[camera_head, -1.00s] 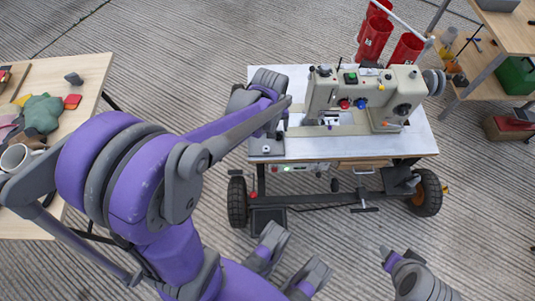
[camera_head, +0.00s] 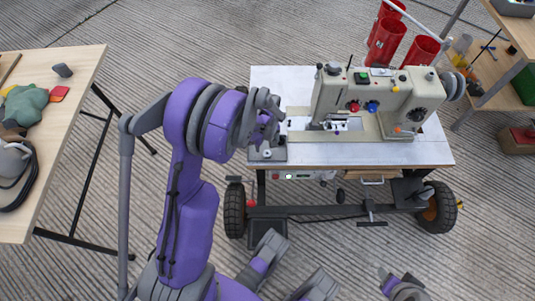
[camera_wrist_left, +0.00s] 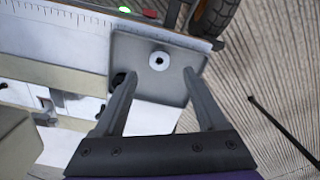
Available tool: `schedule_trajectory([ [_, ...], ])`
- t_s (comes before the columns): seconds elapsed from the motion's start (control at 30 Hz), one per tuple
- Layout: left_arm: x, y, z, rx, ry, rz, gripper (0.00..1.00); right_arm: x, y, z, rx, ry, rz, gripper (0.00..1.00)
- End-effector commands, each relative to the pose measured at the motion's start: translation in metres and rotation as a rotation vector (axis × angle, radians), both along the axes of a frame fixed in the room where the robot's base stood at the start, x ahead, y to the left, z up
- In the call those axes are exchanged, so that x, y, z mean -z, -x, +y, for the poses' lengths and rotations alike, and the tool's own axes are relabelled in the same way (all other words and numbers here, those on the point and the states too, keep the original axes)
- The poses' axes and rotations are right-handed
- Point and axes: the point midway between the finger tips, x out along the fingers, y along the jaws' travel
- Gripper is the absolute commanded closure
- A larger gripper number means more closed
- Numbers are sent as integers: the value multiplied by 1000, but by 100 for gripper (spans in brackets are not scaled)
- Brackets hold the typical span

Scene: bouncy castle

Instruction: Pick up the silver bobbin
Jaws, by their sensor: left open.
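The silver bobbin (camera_wrist_left: 158,61) is a small pale round disc with a dark centre hole. It sits on a square grey metal tray (camera_wrist_left: 182,88) at the sewing table's corner. In the head view the bobbin (camera_head: 267,153) is a tiny spot on the tray (camera_head: 278,154). My left gripper (camera_wrist_left: 158,75) is open and empty. In the wrist view its two fingers point toward the tray, with the bobbin lined up between their tips; the exact height gap cannot be told. In the head view the left gripper (camera_head: 272,120) hangs just behind the tray, partly hidden by its wrist. My right gripper is not clearly seen.
A cream sewing machine (camera_head: 365,100) stands on the white wheeled table (camera_head: 420,152), right of the tray. Red canisters (camera_head: 386,45) stand behind it. A wooden table (camera_head: 70,110) with cloth items is at left. Wooden shelves (camera_head: 505,65) are at far right.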

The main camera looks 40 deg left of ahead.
Motion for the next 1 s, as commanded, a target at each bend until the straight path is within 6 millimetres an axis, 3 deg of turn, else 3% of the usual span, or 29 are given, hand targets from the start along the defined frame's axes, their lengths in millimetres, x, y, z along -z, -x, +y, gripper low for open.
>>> schedule_trajectory([
  [0.3, 45, 1, -3, 1, 0, 0, 26, 19, -3, 0, 0, 0, 4, 50],
  [0.57, 47, 1, -3, 1, 0, 0, 28, 18, -3, 0, 0, 0, 4, 50],
  [0.9, 47, 1, -3, 1, 0, 0, 89, 18, -3, 0, 0, 0, 4, 50],
  [0.97, 47, 1, -3, 1, 0, 0, 100, 18, -3, 0, 0, 0, 4, 50],
  [1.0, 47, 1, -3, 1, 0, 0, 100, 18, -3, 0, 0, 0, 4, 50],
])
